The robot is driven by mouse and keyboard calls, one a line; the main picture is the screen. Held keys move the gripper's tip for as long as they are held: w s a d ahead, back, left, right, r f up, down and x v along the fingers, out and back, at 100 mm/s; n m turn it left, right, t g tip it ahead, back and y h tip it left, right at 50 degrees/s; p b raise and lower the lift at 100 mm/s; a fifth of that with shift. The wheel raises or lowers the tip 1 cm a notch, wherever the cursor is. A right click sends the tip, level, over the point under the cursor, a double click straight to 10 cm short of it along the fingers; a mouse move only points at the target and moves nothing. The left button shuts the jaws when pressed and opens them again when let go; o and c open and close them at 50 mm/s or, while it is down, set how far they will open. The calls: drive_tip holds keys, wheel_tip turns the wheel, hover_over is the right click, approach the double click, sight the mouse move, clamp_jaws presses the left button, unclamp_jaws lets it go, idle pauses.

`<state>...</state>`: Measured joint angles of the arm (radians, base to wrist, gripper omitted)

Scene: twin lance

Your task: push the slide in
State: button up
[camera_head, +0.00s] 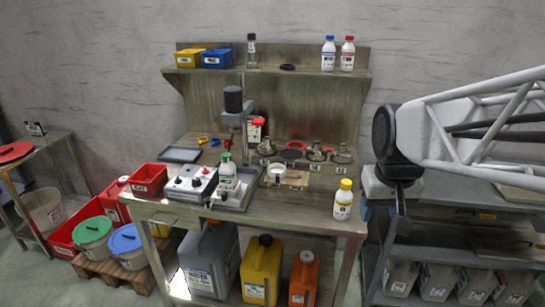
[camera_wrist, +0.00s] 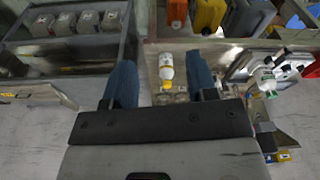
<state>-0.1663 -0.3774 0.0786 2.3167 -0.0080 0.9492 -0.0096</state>
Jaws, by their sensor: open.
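I cannot pick out the slide for certain in either view. A stand with a dark motor head (camera_head: 233,99) rises from a grey base on the workbench (camera_head: 300,212), with a green-capped white bottle (camera_head: 228,178) at its front. A white ring sits on a small wooden board (camera_head: 297,179) right of it. My gripper (camera_wrist: 158,60) is open, its two blue fingers apart with nothing held. In the head view it is right of the bench, partly hidden by my arm. In the wrist view a yellow-capped white bottle (camera_wrist: 166,66) shows between the fingers, farther off.
A grey control box (camera_head: 190,183) and a red bin (camera_head: 148,178) stand at the bench's left. The yellow-capped bottle (camera_head: 343,201) stands near its front right. Several metal fittings line the back. A shelf (camera_head: 270,73) holds bins and bottles. A grey cart (camera_head: 450,225) stands right.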

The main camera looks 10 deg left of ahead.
drive_tip(key=w+a+n, duration=0.2)
drive_tip(key=w+a, duration=0.8)
drive_tip(key=n+g, duration=0.2)
drive_tip(key=n, duration=0.3)
hover_over(207, 199)
drive_tip(key=f, duration=1.5)
drive_tip(key=shift+w+d+f, duration=0.15)
drive_tip(key=shift+d+f, duration=0.05)
drive_tip(key=shift+d, duration=0.1)
drive_tip(key=shift+a+f, duration=0.2)
drive_tip(key=shift+a, duration=0.2)
drive_tip(key=shift+f, duration=0.1)
drive_tip(key=shift+f, duration=3.85)
